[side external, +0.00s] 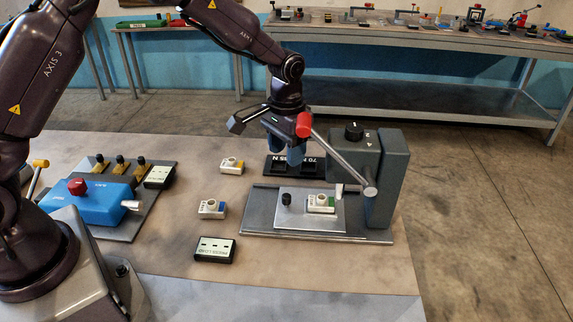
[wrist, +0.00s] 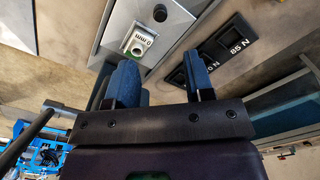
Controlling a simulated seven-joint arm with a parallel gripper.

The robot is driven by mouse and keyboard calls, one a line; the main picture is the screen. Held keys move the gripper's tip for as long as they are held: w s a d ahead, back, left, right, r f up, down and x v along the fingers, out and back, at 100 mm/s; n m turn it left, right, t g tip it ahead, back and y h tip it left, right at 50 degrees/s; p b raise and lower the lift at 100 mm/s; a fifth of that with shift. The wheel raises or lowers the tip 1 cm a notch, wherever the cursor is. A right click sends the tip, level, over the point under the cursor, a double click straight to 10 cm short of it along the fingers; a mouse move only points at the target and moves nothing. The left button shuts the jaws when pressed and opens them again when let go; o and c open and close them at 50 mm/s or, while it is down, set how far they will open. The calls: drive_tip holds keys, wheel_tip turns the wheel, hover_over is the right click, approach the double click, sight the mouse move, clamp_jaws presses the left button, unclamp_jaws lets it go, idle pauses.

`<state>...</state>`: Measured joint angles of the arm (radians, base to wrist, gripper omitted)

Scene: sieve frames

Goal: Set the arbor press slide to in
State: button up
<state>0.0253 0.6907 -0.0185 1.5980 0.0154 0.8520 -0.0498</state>
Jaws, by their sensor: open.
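The arbor press (side external: 386,180) is a grey block with a black dial on top. Its lever slants up left to a red ball (side external: 303,124). The slide (side external: 310,222) is a light metal plate on the press base, left of the block. It carries a black knob (side external: 287,199) and a white part (side external: 321,203) with a green edge. The wrist view also shows the knob (wrist: 160,13) and the white part (wrist: 138,40). My gripper (side external: 285,156) has blue fingers, spread and empty, above and behind the slide, apart from the knob. It also shows in the wrist view (wrist: 160,80).
A black tray (side external: 272,170) marked in N lies behind the press base. Two white parts (side external: 231,166) (side external: 212,209) and a black label block (side external: 214,250) lie to the left. A blue fixture (side external: 95,203) stands at far left. Bare table lies between.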

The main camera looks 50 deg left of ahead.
drive_tip(key=shift+r, duration=0.3)
